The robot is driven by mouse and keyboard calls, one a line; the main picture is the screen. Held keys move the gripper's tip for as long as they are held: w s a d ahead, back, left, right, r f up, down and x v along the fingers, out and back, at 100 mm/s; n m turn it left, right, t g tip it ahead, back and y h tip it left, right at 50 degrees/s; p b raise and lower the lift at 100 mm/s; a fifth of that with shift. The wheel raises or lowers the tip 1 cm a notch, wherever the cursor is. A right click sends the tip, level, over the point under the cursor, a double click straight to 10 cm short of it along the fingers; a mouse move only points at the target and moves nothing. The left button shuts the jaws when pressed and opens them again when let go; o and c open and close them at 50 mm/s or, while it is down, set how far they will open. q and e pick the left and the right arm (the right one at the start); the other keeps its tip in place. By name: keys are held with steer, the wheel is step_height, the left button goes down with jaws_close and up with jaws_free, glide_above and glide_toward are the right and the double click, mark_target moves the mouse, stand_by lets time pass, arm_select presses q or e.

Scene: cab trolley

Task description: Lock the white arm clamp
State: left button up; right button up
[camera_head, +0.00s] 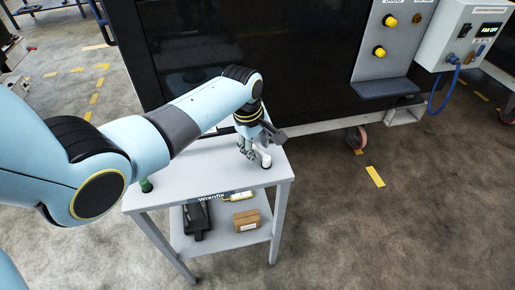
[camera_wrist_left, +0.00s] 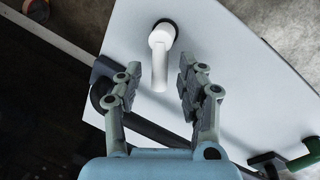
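The white arm clamp (camera_wrist_left: 160,45) has a round white head on a dark round base and a white lever. In the wrist view the lever points toward my left gripper (camera_wrist_left: 158,82). Its free end lies between the two fingertips, with gaps on both sides. The fingers are open and hold nothing. In the head view the clamp (camera_head: 266,160) is at the right end of the trolley top (camera_head: 200,174), and my left gripper (camera_head: 249,150) is just left of it, pointing down. My right gripper is not in view.
A green-handled part (camera_wrist_left: 300,160) is at the trolley's other end. The lower shelf holds a cardboard box (camera_head: 246,220) and a black object (camera_head: 195,220). A large dark cabinet (camera_head: 240,40) stands behind the trolley. The floor at right is clear.

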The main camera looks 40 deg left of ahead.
arm_select(q)
steer(key=shift+f, duration=0.35)
steer(key=shift+w, duration=0.1)
jaws_close()
